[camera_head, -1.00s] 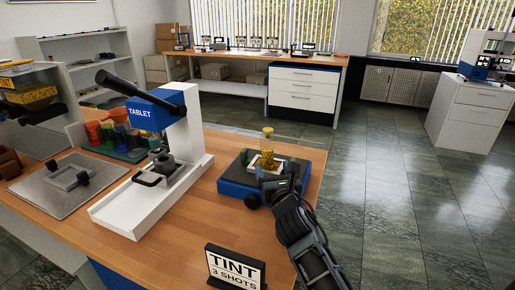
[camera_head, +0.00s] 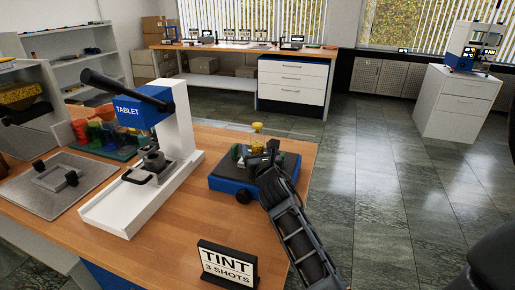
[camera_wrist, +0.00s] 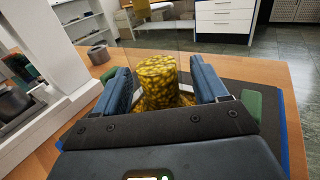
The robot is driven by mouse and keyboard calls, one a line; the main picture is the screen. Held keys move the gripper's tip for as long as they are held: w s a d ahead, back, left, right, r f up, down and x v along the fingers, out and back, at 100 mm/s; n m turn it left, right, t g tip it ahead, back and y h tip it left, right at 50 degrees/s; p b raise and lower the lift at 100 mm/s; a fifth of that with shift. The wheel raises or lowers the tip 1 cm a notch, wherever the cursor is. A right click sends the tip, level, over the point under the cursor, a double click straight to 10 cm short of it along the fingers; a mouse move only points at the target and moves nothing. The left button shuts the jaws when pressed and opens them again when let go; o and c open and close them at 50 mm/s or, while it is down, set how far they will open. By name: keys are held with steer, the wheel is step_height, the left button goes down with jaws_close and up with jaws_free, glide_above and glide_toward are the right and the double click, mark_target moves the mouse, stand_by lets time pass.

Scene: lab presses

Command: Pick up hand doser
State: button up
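The hand doser (camera_head: 257,127) stands upright on a blue and black stand (camera_head: 226,185) on the wooden bench. It has a yellow cap and a clear body with yellow granules. My gripper (camera_head: 262,158) reaches it from the front right and covers much of its body. In the wrist view the yellow granules of the doser (camera_wrist: 158,82) show between the two blue-padded fingers of my gripper (camera_wrist: 163,85), which are spread apart on either side. Whether the pads touch the clear wall is hard to tell.
A white tablet press (camera_head: 178,118) with a black lever stands left of the doser. A TINT sign (camera_head: 228,264) stands at the bench's front. A grey plate (camera_head: 42,190) and coloured containers (camera_head: 97,135) are farther left. Open floor lies to the right.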

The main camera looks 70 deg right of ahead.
steer(key=c, duration=1.1)
steer(key=shift+r, duration=0.15)
